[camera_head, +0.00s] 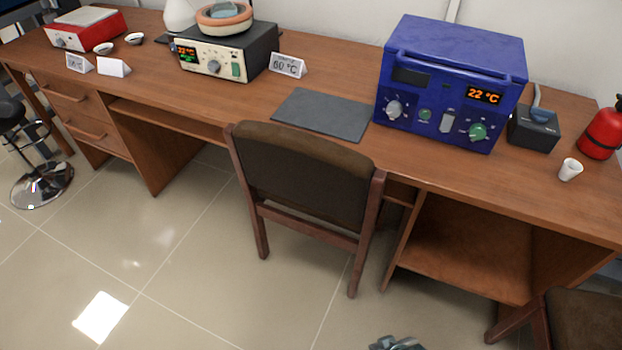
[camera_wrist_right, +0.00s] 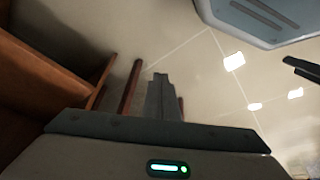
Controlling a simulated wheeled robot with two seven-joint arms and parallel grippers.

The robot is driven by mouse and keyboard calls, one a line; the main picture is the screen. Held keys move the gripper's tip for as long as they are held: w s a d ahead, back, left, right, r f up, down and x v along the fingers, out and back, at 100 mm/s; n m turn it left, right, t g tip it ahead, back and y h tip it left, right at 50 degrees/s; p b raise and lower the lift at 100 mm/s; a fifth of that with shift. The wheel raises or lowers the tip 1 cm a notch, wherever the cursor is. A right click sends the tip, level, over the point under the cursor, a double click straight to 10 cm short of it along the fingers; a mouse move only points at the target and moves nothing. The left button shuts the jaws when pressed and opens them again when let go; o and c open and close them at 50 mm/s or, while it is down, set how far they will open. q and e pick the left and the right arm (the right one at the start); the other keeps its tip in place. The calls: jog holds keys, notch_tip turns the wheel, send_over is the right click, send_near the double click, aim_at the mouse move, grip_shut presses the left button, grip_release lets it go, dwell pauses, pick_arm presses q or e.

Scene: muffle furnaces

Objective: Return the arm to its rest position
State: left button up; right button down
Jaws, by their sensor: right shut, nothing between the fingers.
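My right gripper (camera_head: 397,343) shows only as a small grey piece at the bottom edge of the head view, low over the tiled floor in front of the desk. In the right wrist view its fingers (camera_wrist_right: 160,97) are together with nothing between them. It is well apart from the desk top and touches nothing that I can see. My left gripper is not in the head view. Most of my right arm is out of the head view.
A brown chair (camera_head: 305,175) stands at the desk (camera_head: 350,75); part of another chair (camera_head: 585,318) is at lower right. On the desk are a blue furnace (camera_head: 450,75) reading 22 °C, a white cup (camera_head: 570,169) and a grey mat (camera_head: 322,114). The floor at left is open.

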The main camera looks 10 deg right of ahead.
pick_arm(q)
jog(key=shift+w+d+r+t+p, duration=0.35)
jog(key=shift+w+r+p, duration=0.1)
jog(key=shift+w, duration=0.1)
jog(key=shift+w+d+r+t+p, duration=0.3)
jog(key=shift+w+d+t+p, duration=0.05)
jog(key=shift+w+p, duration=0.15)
pick_arm(e)
jog(key=s+a+f+t, duration=0.1)
jog(key=s+f, duration=0.2)
jog(key=f, duration=1.3)
jog(key=shift+a+y, duration=0.2)
jog(key=shift+y, duration=0.1)
